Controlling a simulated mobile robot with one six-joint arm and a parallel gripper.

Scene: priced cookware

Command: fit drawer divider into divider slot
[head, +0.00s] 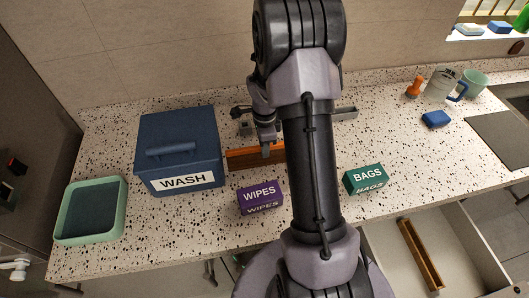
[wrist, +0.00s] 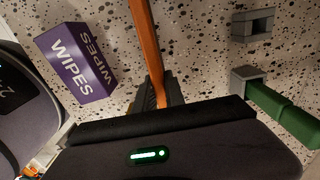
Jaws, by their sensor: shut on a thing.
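The drawer divider, an orange-brown wooden board (head: 243,158), stands on edge at or just above the speckled counter, between the blue box and my arm. In the wrist view the board (wrist: 147,45) runs up from between my fingers. My gripper (head: 268,147) is shut on it; its fingers also show in the wrist view (wrist: 160,92). I cannot clearly make out the divider slot. An open drawer (head: 388,252) at lower right holds a wooden strip (head: 420,254). Grey blocks (wrist: 252,25) lie right of the board in the wrist view; their role is unclear.
A blue WASH box (head: 178,140) stands left of the board. A purple WIPES box (head: 260,197) is in front and a green BAGS box (head: 366,178) is to the right. A green tray (head: 90,210) is far left. A grey bar (head: 345,113) lies behind my arm.

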